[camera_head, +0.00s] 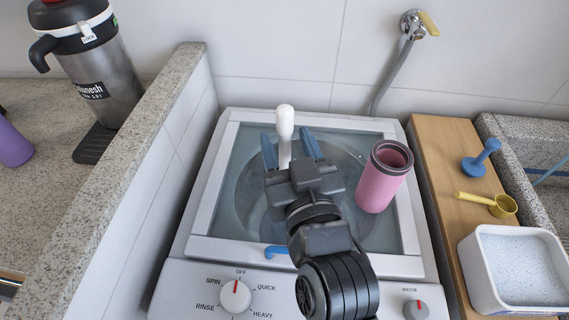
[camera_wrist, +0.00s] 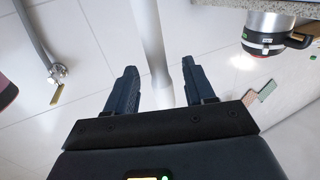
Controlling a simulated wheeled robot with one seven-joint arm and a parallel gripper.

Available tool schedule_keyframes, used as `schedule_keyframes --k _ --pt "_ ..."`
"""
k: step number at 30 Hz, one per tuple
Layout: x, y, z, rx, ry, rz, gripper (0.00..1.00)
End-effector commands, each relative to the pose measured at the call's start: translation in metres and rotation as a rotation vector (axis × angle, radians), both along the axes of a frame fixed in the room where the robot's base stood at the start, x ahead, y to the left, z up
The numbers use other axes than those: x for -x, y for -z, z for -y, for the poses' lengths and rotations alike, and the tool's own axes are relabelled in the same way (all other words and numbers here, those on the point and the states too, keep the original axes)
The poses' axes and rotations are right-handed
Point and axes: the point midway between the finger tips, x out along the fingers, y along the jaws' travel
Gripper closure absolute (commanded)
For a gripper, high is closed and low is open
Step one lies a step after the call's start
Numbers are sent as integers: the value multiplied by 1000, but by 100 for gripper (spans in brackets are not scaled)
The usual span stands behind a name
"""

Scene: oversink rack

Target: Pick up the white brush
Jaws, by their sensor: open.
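The white brush (camera_head: 285,122) stands upright at the back of the washing machine's glass lid, its rounded handle end up. My gripper (camera_head: 290,140) is open over the lid, its two blue-grey fingers either side of the brush in the head view. In the wrist view the white brush (camera_wrist: 153,42) runs down between the spread fingers of my gripper (camera_wrist: 160,72). I cannot tell whether a finger touches it. The lower part of the brush is hidden behind my gripper in the head view.
A pink tumbler (camera_head: 382,178) stands on the lid, close on the right of my gripper. A wooden board (camera_head: 440,150) at right holds a blue stopper (camera_head: 478,162), a yellow scoop (camera_head: 495,204) and a white tub (camera_head: 478,262). A stone-topped wall (camera_head: 150,140) rises at left.

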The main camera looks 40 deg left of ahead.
Motion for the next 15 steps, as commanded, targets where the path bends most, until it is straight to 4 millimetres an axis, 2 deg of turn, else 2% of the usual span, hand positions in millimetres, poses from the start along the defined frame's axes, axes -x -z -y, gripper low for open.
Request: schedule_keyframes --k 6,13,15 --pt "-13 -1 -17 1 0 1 46" --pt "-14 0 -17 1 1 1 46" --pt "-14 0 -17 1 1 1 52"
